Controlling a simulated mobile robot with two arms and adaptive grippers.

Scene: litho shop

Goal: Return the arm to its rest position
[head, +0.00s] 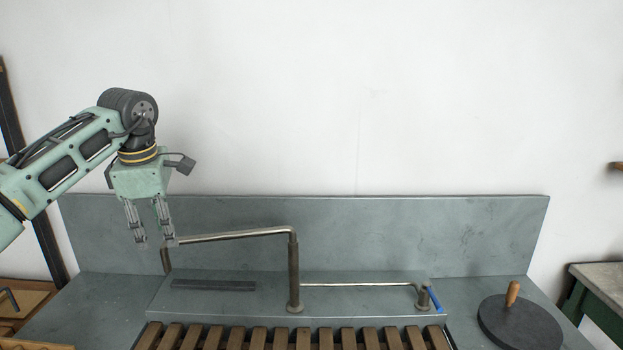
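My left gripper (154,243) points down at the left, in front of the grey back panel. Its two fingers are apart, with nothing seen between them. A metal pipe-like arm (235,235) runs left from the top of an upright post (294,270) and bends down at its left end. My gripper's right fingertip overlaps that left end in the picture; I cannot tell whether they touch. My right gripper is out of view.
A slatted wooden rack (300,338) lies at the front. A thin rod (360,285) leads to a small blue-ended fitting (434,300). A dark disc with a wooden handle (520,325) rests at right. A bench (600,290) stands far right. The space above is free.

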